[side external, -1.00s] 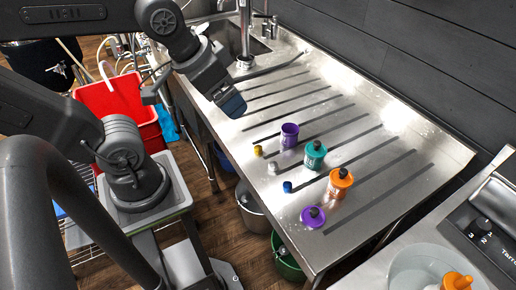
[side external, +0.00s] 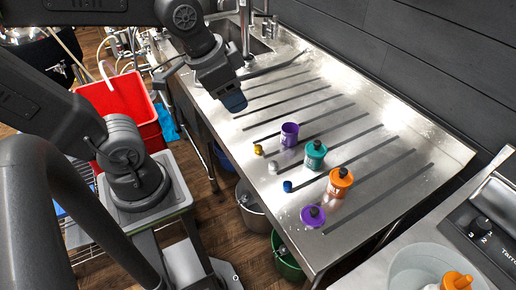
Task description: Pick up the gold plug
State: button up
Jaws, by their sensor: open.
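The gold plug (side external: 258,150) is a small gold piece on the steel drainboard, near its front left edge, just left of a purple cup. My gripper (side external: 236,104) is above the drainboard, up and to the left of the plug in the picture, and apart from it. It points downward and is open, with nothing seen in it. Its fingers show only as a dark blue tip, so the gap between them is hard to make out.
Close to the plug stand a purple cup (side external: 289,134), a silver plug (side external: 272,167) and a teal bottle (side external: 314,155). Further right are a blue plug (side external: 287,186), an orange bottle (side external: 339,182) and a purple round piece (side external: 313,216). The drainboard (side external: 400,120) is clear behind them.

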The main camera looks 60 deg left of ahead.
jog(key=w+a+f+m+g, duration=0.35)
jog(key=w+f+m, duration=0.2)
jog(key=m, duration=0.35)
jog(key=m+g, duration=0.1)
jog(key=m, duration=0.5)
send_over(258, 147)
notch_tip(258, 147, down, 6)
jog(key=shift+m, duration=0.3)
notch_tip(258, 147, down, 14)
jog(key=shift+r, duration=0.25)
jog(key=c, duration=1)
jog(key=shift+r, duration=0.1)
